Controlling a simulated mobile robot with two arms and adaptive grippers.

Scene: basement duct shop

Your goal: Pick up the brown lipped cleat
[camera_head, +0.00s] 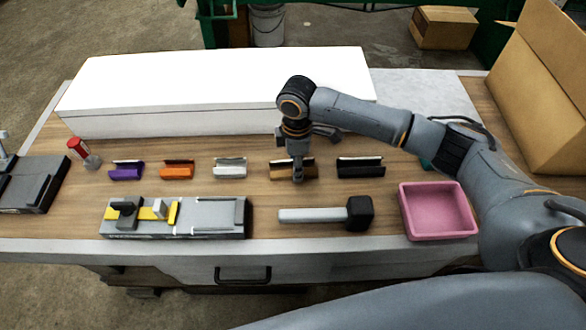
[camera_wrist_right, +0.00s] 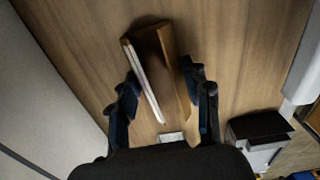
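The brown lipped cleat (camera_head: 279,167) lies on the wooden bench, fourth from the left in a row of cleats. It is a channel-like strip with a pale edge in the right wrist view (camera_wrist_right: 172,62). My right gripper (camera_head: 297,176) points down over it and hides part of it. In the wrist view the two dark fingers (camera_wrist_right: 160,80) are spread, one on each side of the cleat's near part. I cannot tell whether either finger touches it. My left gripper is not in view.
Purple (camera_head: 126,170), orange (camera_head: 177,171), white (camera_head: 230,168) and black (camera_head: 360,168) cleats share the row. A long white box (camera_head: 200,85) stands behind. In front are a fixture (camera_head: 215,214), a mallet (camera_head: 358,213) and a pink tray (camera_head: 438,232).

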